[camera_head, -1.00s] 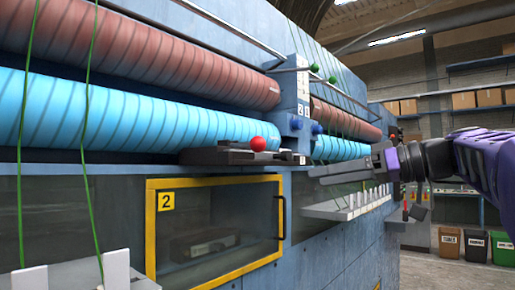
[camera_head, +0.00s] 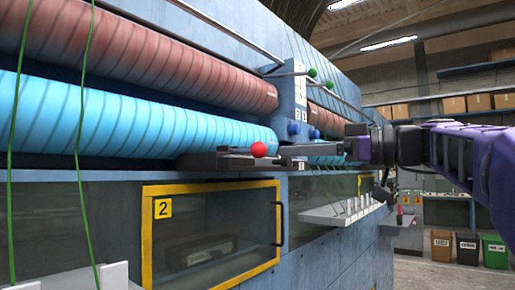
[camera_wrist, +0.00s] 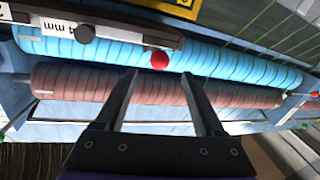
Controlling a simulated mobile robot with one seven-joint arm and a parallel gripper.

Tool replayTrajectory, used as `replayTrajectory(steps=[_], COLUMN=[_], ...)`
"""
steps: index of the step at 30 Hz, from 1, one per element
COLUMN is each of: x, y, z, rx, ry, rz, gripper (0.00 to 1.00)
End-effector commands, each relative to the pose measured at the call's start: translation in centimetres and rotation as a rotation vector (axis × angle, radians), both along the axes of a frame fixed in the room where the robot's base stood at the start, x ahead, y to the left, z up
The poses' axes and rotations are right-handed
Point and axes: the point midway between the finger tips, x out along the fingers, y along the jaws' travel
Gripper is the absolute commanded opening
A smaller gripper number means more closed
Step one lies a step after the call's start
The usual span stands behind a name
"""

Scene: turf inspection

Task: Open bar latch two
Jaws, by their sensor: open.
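A dark bar latch (camera_head: 212,162) lies along the ledge above the yellow-framed door marked 2, with a red ball knob (camera_head: 258,149) at its right end. I take this as bar latch two. In the wrist view the red ball (camera_wrist: 160,60) shows just beyond my fingertips, lined up with the gap between them. My gripper (camera_head: 287,152) reaches in from the right, its fingers pointing left close to the ball. The fingers (camera_wrist: 160,77) are apart with nothing between them. Whether they touch the ball cannot be told.
The yellow-framed window door (camera_head: 212,190) with a black handle is below the ledge. Blue (camera_head: 130,120) and red-brown (camera_head: 170,60) rollers run behind the latch. A blue upright (camera_head: 293,95) stands by the ball. A shelf with white tabs (camera_head: 345,214) juts out at lower right.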

Motion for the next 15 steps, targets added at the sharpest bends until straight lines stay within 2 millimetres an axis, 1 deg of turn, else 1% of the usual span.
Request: replayTrajectory(steps=[1, 6, 10, 15], x=[0.4, 1.9, 2.8, 3.5], y=[1.2, 4.3, 6.2, 7.5], z=[0.3, 0.4, 0.3, 0.1], rx=[0.001, 0.001, 0.001, 0.000], ry=[0.001, 0.002, 0.003, 0.001], rz=[0.004, 0.004, 0.002, 0.001], gripper=[0.71, 0.71, 0.71, 0.71])
